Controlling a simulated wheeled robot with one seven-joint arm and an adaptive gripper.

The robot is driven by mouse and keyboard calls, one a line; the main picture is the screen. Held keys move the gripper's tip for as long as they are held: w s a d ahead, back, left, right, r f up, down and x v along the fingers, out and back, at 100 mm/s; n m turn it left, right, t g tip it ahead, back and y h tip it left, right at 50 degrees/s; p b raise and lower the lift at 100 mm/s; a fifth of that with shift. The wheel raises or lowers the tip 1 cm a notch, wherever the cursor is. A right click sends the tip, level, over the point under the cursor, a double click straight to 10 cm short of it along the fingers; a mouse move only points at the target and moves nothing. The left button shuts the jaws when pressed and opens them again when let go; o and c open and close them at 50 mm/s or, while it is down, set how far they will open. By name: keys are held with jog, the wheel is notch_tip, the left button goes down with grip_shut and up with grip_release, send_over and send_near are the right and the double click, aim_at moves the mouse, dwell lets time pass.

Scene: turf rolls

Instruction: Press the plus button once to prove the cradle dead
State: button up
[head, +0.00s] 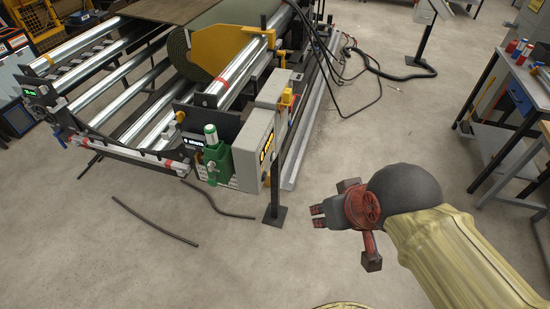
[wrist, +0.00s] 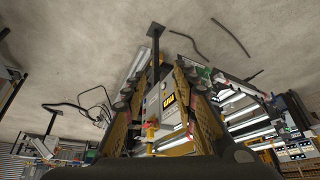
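The cradle (head: 120,85) is a frame with long silver rollers at the upper left of the head view, with a green turf roll (head: 205,45) on it. A grey control box (head: 252,150) with a lit amber display stands on a post at its near end. The box also shows between my fingers in the wrist view (wrist: 168,88). The plus button is too small to make out. My gripper (head: 317,216) is to the right of and apart from the box. Its fingers have a gap between them in the wrist view (wrist: 165,64), and nothing is held.
A green unit (head: 217,160) with a cylinder on top sits beside the box. Dark bars or hoses (head: 155,222) lie on the floor in front. Black cables (head: 375,75) run behind. A workbench (head: 520,95) stands at right. The concrete floor around my gripper is clear.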

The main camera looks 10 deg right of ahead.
jog(key=c, duration=0.6)
grip_shut()
dwell(0.8)
